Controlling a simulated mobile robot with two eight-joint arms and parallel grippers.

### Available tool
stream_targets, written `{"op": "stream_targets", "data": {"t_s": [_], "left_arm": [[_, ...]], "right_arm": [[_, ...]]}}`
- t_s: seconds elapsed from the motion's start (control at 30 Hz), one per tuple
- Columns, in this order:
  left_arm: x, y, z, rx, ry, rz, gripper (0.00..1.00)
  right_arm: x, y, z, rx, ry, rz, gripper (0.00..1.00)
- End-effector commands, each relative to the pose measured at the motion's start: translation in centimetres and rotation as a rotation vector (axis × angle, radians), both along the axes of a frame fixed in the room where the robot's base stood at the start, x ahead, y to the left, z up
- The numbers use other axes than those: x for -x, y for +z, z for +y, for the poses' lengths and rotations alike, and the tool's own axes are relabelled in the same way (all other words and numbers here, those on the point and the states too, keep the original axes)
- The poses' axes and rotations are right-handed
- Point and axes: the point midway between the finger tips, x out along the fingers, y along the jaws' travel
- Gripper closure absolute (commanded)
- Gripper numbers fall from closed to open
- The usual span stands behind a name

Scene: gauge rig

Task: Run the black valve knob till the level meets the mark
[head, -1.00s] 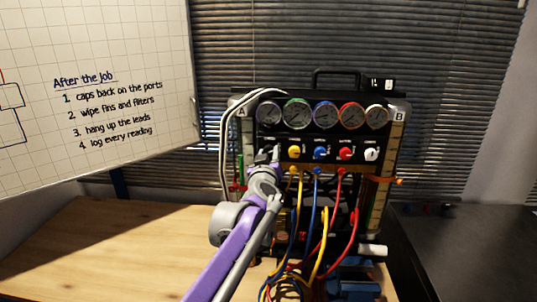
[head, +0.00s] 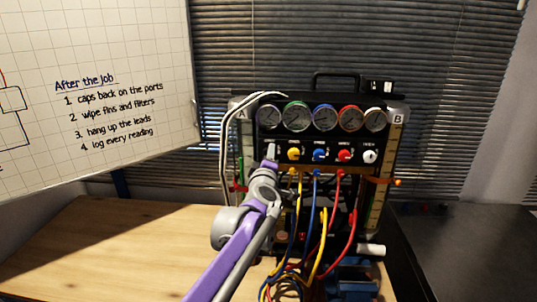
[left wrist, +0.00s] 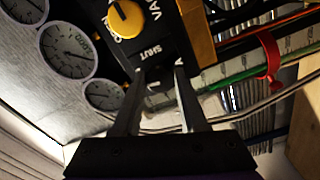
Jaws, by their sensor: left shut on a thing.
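The gauge rig (head: 330,152) stands at the back of the bench, with a row of round gauges above a row of valve knobs. My left gripper (head: 271,152) is at the left end of the knob row, where the black knob is hidden by its fingers. In the left wrist view my left gripper (left wrist: 161,72) is shut on the black knob, which hardly shows between the dark fingertips beside a SHUT label. Sight tube A (head: 246,150) is at the rig's left. In the left wrist view a red clip (left wrist: 270,56) crosses a scale beside a green strip (left wrist: 235,87).
A yellow knob (head: 293,154) is beside my gripper, with blue, red and white knobs further right. Yellow, blue and red hoses (head: 318,230) hang in front of the rig. A whiteboard (head: 95,85) is at left. The wooden bench (head: 110,245) is clear at left.

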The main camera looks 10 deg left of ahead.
Motion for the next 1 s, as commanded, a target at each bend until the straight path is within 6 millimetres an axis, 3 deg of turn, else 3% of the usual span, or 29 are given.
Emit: {"op": "stream_targets", "data": {"t_s": [0.4, 0.97, 1.0], "left_arm": [[0.0, 0.02, -0.08, 0.195, -0.002, -0.006, 1.0], [0.01, -0.03, -0.08, 0.224, -0.002, -0.007, 1.0], [0.01, -0.03, -0.08, 0.224, -0.002, -0.007, 0.55]], "right_arm": [[-0.39, 0.92, 0.0, 0.0, 0.0, -0.007, 0.28], [-0.42, 0.99, 0.0, 0.0, 0.0, -0.008, 0.28], [-0.42, 0.99, 0.0, 0.0, 0.0, -0.008, 0.28]]}}
